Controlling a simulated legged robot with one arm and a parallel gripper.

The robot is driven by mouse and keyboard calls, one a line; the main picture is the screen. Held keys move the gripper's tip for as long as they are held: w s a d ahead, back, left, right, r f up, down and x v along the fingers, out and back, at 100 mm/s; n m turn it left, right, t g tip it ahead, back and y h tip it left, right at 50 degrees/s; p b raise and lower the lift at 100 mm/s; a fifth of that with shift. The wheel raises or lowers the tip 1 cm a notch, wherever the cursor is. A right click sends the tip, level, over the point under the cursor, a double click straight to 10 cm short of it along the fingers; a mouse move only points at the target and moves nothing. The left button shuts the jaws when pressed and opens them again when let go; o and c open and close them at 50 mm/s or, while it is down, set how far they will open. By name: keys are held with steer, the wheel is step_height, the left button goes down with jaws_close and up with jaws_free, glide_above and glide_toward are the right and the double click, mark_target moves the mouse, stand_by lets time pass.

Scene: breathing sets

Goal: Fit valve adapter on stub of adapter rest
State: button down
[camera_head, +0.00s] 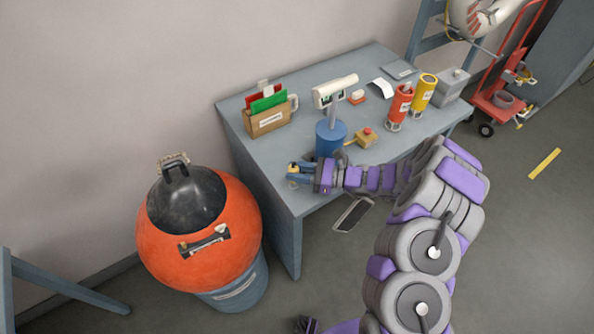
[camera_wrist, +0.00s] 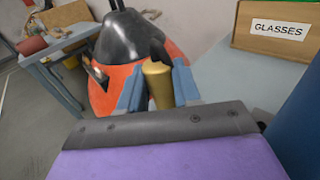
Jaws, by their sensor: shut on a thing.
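My gripper (camera_head: 297,172) is over the front left corner of the grey table, its fingers pointing left. It is shut on a gold-coloured piece, which I take to be the valve adapter (camera_head: 292,167). In the wrist view the adapter (camera_wrist: 158,84) stands between the two blue-grey fingers of my gripper (camera_wrist: 158,88), its wider round end up. Its lower part is hidden behind the wrist plate. A small pale grey shape (camera_head: 292,184) shows on the table just below the fingertips. I cannot tell whether it is the adapter rest, and no stub shows clearly.
A wooden box (camera_head: 268,121) labelled GLASSES in the wrist view (camera_wrist: 278,28) is farther back. Red (camera_head: 400,105) and yellow (camera_head: 423,94) cylinders stand right.

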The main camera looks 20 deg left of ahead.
steer(key=shift+f+b, duration=0.8)
steer(key=shift+f, duration=0.75)
steer(key=c, duration=0.7)
jaws_free()
steer(key=d+p, duration=0.1)
steer(key=d, duration=0.4)
steer(key=w+d+p, duration=0.1)
steer(key=d, duration=0.5)
steer(key=d+p, duration=0.1)
steer(key=d, duration=0.5)
steer(key=shift+w+d+r, duration=0.2)
steer(key=shift+w+r, duration=0.05)
steer(key=shift+r, duration=0.1)
